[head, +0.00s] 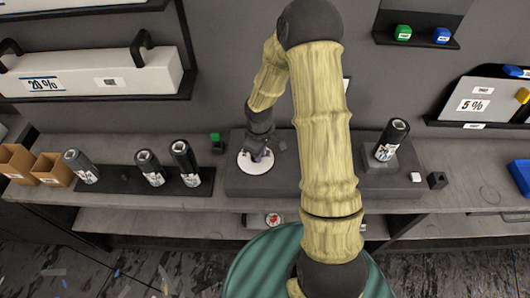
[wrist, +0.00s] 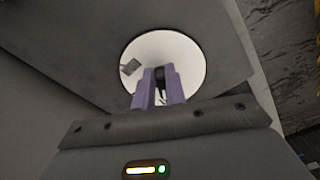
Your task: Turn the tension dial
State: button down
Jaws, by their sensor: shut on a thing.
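The tension dial appears as a round white disc (head: 250,166) on the dark grey block in the middle of the bench in the head view. In the wrist view the white disc (wrist: 190,55) fills the upper middle, with a small grey square mark on its left part. My gripper (head: 260,155) is over the disc. In the wrist view its purple fingers (wrist: 159,88) are shut on a dark knob at the disc's middle. The knob is mostly hidden between the fingers.
Several dark canisters (head: 151,168) stand left on a black mat. Another canister (head: 392,140) stands right on a grey block (head: 385,185). A green-topped small block (head: 216,143) is just left of the dial's block. Brown boxes (head: 50,168) sit at the far left.

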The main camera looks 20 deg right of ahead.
jog(key=c, duration=1.4)
grip_release()
jog(key=shift+w+a, duration=0.15)
jog(key=shift+a, duration=0.25)
jog(key=shift+c, duration=0.2)
jog(key=shift+d, duration=0.2)
jog(key=shift+r, duration=0.65)
notch_tip(320, 180, up, 16)
jog(key=b, duration=0.1)
jog(key=shift+r, duration=0.1)
jog(key=s+m+t, duration=0.2)
jog(key=s+m, duration=0.6)
jog(key=s, duration=0.5)
jog(key=shift+s+d+f+m+t, duration=0.3)
